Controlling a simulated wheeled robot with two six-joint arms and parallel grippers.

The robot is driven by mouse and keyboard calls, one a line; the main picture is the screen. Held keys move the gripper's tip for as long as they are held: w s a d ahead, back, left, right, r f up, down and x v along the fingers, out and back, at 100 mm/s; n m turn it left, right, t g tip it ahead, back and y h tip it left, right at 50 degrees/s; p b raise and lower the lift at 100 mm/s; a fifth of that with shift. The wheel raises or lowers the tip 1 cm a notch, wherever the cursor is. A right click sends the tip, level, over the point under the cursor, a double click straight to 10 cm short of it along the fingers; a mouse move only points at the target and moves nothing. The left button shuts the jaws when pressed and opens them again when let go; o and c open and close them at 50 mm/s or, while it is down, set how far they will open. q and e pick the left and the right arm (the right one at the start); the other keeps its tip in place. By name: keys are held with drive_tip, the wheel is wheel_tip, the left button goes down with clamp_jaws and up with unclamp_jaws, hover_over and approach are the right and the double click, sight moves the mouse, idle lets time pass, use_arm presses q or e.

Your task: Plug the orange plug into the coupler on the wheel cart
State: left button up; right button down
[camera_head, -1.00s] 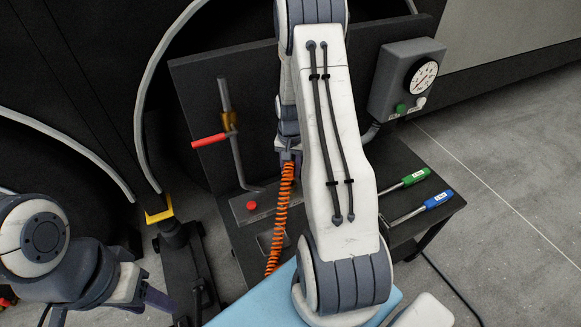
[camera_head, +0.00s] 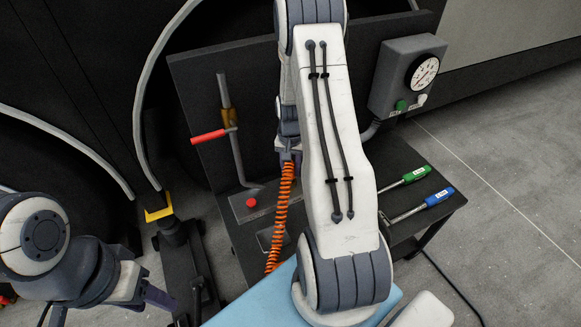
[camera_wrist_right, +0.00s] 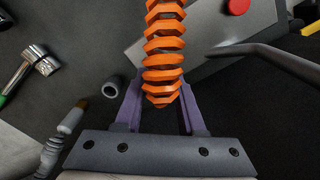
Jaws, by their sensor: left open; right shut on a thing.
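The orange plug's coiled orange cable (camera_head: 281,215) hangs from my right gripper (camera_head: 289,156) in the head view and runs down past the front of the dark bench. In the right wrist view the orange coil (camera_wrist_right: 163,50) reaches down between the purple fingers of the right gripper (camera_wrist_right: 160,108), which is shut on the plug; the grip itself is partly hidden by the coil. My left gripper (camera_head: 150,296) is open and empty at the lower left, apart from the plug. I cannot tell which part is the wheel cart's coupler.
The dark bench (camera_head: 395,165) carries a gauge box (camera_head: 405,78), a red-handled pipe (camera_head: 233,140), a red button (camera_head: 251,202), and green (camera_head: 416,173) and blue (camera_head: 438,197) handled tools. A yellow-topped stand (camera_head: 158,214) is at left. A pale blue surface (camera_head: 250,303) lies in front.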

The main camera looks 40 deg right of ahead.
drive_tip(key=shift+f+b, duration=0.45)
drive_tip(key=shift+f, duration=0.4)
drive_tip(key=shift+c, duration=2.1)
unclamp_jaws()
wheel_tip(320, 180, up, 11)
drive_tip(key=shift+f+p, duration=0.2)
drive_tip(key=shift+p, duration=0.85)
drive_tip(key=shift+a, duration=0.1)
